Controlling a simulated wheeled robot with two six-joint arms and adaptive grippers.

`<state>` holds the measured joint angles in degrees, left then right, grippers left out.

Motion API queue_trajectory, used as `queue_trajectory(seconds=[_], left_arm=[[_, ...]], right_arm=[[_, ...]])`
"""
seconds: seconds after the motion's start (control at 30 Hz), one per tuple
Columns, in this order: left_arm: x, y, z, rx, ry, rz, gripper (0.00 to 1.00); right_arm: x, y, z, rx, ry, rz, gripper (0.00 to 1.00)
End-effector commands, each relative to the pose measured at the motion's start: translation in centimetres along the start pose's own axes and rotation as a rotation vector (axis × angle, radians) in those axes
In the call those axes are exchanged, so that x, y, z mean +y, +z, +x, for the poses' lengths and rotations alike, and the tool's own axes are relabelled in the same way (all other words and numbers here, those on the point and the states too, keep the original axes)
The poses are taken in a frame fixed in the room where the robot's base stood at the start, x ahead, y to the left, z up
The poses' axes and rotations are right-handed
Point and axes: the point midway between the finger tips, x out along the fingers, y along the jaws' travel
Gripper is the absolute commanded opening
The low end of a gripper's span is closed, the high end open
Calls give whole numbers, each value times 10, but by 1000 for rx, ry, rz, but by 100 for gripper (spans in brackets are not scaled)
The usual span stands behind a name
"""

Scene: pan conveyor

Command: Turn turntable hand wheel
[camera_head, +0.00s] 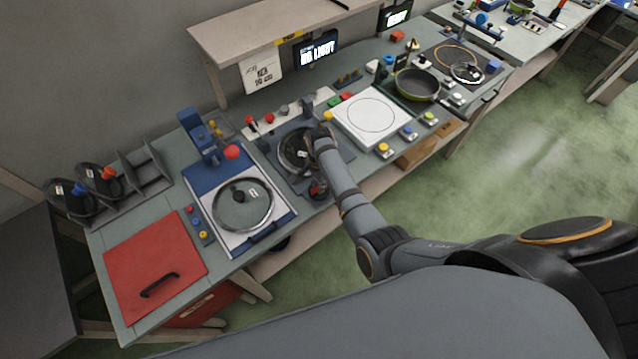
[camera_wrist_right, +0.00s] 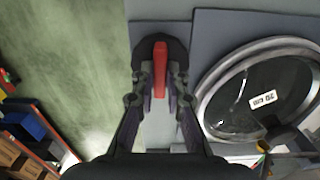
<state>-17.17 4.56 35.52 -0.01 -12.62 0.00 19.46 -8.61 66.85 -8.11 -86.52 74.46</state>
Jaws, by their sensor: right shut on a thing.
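The hand wheel's red grip with a dark rounded end (camera_wrist_right: 160,66) lies between the fingers of my right gripper (camera_wrist_right: 158,88) in the right wrist view. The fingers are shut on it. In the head view my right gripper (camera_head: 318,188) is at the front edge of the turntable station, partly hidden by my forearm. The turntable carries a round glass lid (camera_head: 295,151) labelled 20 cm, which also shows in the wrist view (camera_wrist_right: 258,92), just beside the gripper. The rest of the wheel is hidden. My left gripper is not in view.
A blue station with a second glass lid (camera_head: 243,207) and a red board (camera_head: 155,265) stand to the left. A white square plate (camera_head: 371,116) and a pan (camera_head: 417,86) are to the right. The lid's rim is close to the gripper. Green floor is free in front.

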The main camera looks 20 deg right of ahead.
Motion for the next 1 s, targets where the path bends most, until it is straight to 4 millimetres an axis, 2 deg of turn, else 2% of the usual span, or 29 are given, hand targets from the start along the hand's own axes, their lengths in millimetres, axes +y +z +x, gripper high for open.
queue_trajectory(seconds=[0.03, 0.13, 0.27, 0.5, 0.53, 0.7, 1.0], left_arm=[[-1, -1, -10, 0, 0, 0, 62], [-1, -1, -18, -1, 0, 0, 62], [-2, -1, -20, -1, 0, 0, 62], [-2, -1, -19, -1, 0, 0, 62], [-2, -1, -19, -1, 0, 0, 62], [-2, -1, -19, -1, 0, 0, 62], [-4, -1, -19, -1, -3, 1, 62]], right_arm=[[1, 0, -5, 0, 2, -47, 0], [0, 0, -4, 0, 2, -152, 0], [0, 0, -2, -1, 2, -225, 0], [0, 0, 0, 0, 1, -229, 0], [0, 0, 0, 0, 1, -229, 14], [0, 0, 0, 0, 1, -228, 36], [0, 0, -2, 0, 0, -228, 36]])
